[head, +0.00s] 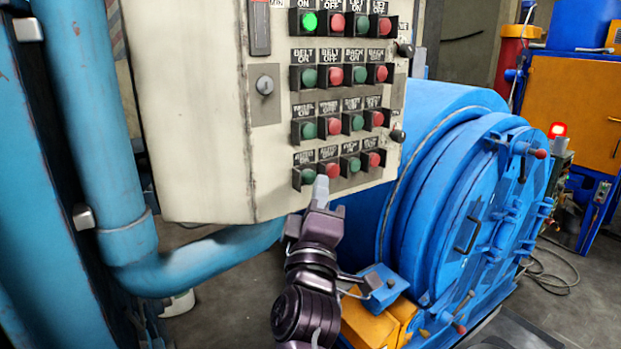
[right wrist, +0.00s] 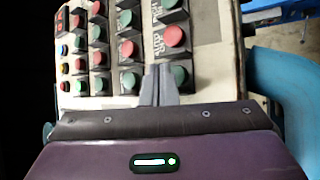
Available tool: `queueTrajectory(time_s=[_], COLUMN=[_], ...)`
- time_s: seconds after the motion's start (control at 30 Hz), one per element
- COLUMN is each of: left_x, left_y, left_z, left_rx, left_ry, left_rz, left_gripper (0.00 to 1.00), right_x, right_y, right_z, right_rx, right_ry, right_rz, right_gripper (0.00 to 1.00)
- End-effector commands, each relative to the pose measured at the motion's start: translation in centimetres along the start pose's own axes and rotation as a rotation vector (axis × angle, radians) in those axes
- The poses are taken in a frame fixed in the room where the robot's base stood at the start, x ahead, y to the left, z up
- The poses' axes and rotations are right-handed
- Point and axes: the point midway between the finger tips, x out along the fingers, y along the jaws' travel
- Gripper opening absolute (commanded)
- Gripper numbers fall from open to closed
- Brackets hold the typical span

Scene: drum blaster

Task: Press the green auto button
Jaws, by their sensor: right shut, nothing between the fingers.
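The green auto button (head: 308,176) is at the left end of the bottom row on the cream control panel, under a label that reads AUTO. In the right wrist view a green button (right wrist: 180,75), which appears to be the same one, sits just right of my fingertips. My right gripper (head: 321,187) is shut and empty, its pale fingertips pointing up at the panel just right of and slightly below the green button. It also shows in the right wrist view (right wrist: 160,84). I cannot tell whether the tips touch the panel. My left gripper is not in view.
A red auto-off button (head: 331,170) is right beside the green one. Above are several rows of hooded buttons, with one green button (head: 309,21) lit. A thick blue pipe (head: 125,150) runs left of and below the panel. A large blue drum (head: 470,190) stands to the right.

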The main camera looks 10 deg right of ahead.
Motion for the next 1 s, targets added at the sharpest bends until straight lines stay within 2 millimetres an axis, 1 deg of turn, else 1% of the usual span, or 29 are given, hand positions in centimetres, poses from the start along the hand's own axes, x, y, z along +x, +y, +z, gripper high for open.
queueTrajectory(time_s=[0.63, 0.9, 1.0], left_x=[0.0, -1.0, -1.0], left_y=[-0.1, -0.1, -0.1], left_z=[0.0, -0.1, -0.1], left_rx=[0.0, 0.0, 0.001], left_ry=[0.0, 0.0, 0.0], left_rz=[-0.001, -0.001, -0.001], left_gripper=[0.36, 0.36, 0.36], right_x=[0.0, 0.6, 0.6], right_y=[0.0, -0.2, -0.4], right_z=[0.0, -0.4, -0.5], right_rx=[0.0, -0.002, 0.0], right_ry=[0.0, 0.0, 0.0], right_rz=[0.0, -0.001, -0.001], right_gripper=[0.0, 0.0, 0.0])
